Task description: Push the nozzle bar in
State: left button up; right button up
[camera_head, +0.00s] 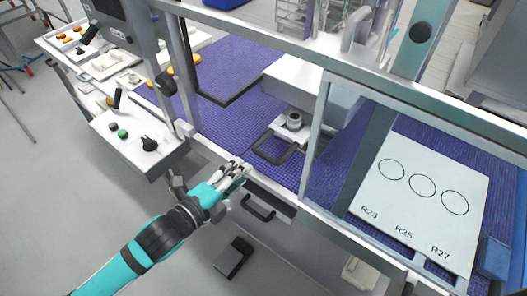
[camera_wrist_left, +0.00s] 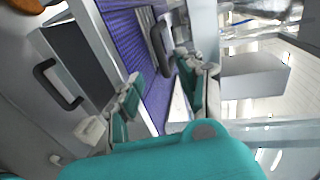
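The nozzle bar (camera_head: 273,149) has a black loop handle and a round grey nozzle (camera_head: 294,119) behind it. It sticks out over the blue mat from under a grey housing. In the left wrist view its dark handle (camera_wrist_left: 162,48) shows beyond the fingers. My left gripper (camera_head: 239,172), teal and grey, is at the machine's front edge, in front and to the left of the handle. It appears apart from the handle. In the left wrist view the fingers (camera_wrist_left: 158,95) are spread with nothing held between them. My right gripper is not in view.
A metal frame post (camera_head: 315,138) stands just right of the nozzle bar. A drawer with a black handle (camera_head: 258,208) is below the gripper. A control box (camera_head: 135,137) with buttons is at left. A white plate (camera_head: 420,200) marked R23, R25, R27 lies at right.

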aim_at(264, 154)
pick_arm(q)
jog(key=p+x, duration=0.1)
jog(key=x, duration=0.9)
jog(key=shift+f, duration=0.1)
grip_shut()
